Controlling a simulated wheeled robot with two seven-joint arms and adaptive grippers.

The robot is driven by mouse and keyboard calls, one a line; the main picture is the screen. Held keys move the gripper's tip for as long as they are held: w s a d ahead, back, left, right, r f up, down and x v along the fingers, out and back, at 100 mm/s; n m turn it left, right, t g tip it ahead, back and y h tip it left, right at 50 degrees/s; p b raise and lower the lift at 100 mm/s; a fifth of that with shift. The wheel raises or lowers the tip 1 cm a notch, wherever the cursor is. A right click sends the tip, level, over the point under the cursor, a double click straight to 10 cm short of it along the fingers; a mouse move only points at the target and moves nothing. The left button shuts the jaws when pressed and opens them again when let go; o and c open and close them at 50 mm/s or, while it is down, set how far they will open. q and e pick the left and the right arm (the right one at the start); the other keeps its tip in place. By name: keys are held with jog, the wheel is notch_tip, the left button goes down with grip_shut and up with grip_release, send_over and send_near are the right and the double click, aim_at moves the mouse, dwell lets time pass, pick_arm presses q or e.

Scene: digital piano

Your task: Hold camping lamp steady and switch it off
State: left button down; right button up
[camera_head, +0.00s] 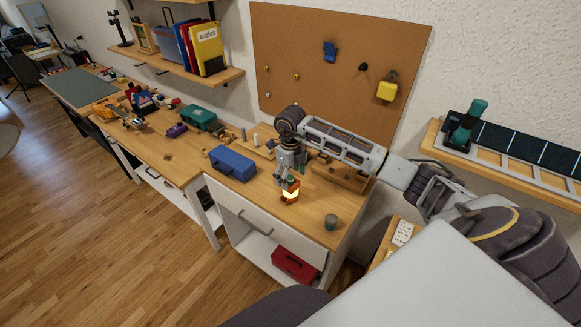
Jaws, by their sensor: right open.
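The camping lamp (291,195) stands on the wooden worktop, its lower part glowing yellow-orange, so it is lit. My right arm comes in from the right, and its gripper (288,177) points down over the top of the lamp. The right gripper is open, with its fingers at the lamp's upper part. I cannot tell whether the fingers touch it. The lamp's switch is hidden or too small to make out. My left gripper is not in view.
A blue box (232,163) stands left of the lamp, and a small grey-green cup (331,222) stands to its right near the front. A red toolbox (295,264) sits on the shelf below. Worktop between lamp and cup is clear.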

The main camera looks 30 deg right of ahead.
aim_at(290, 183)
jog(key=shift+f+p, duration=0.3)
jog(key=shift+f, duration=1.75)
jog(key=c, duration=1.3)
